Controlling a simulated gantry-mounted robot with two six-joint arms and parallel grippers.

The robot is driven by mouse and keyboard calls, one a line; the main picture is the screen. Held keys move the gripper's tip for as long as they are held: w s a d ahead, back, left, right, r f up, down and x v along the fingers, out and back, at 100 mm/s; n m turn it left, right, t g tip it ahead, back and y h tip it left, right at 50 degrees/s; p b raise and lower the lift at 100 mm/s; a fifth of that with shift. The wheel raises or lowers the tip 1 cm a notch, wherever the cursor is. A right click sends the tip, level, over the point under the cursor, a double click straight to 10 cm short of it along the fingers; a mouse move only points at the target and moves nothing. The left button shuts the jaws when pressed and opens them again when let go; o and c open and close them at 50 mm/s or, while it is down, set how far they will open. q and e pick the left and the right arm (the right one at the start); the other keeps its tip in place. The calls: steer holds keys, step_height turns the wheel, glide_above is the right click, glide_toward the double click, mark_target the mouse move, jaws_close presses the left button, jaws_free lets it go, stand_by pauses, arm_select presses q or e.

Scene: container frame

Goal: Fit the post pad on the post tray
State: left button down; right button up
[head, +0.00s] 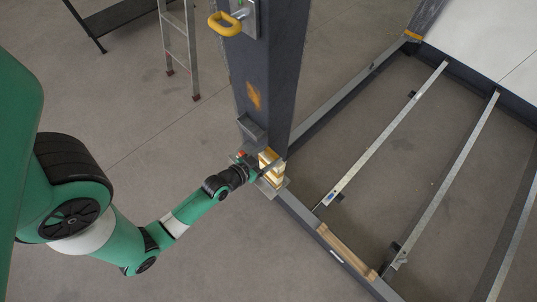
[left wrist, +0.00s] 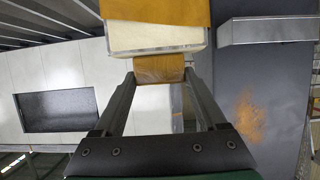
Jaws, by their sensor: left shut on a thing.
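My left gripper (head: 262,168) is at the lower part of the dark post (head: 268,70). In the left wrist view my left gripper (left wrist: 160,72) is shut on the ochre tab of the post pad (left wrist: 155,36), a cream block with ochre parts. The pad also shows in the head view as a yellowish block (head: 270,158) beside the post's foot. A grey metal plate, apparently the post tray (head: 274,190), shows just below the pad. I cannot tell whether pad and tray touch. My right gripper is not in view.
A grey metal ledge (head: 252,130) sticks out from the post above the gripper. A yellow handle (head: 226,24) is higher up. A wooden strip (head: 345,248) lies on the frame beam, with metal crossbars to the right. A ladder (head: 180,45) stands behind.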

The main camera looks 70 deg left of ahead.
arm_select(q)
steer(key=shift+f, duration=0.35)
jaws_free()
steer(key=shift+s, duration=0.1)
steer(key=b+v, duration=0.2)
steer(key=v, duration=0.9)
steer(key=shift+r, duration=0.2)
steer(key=shift+s+d, duration=0.1)
steer(key=shift+d, duration=0.1)
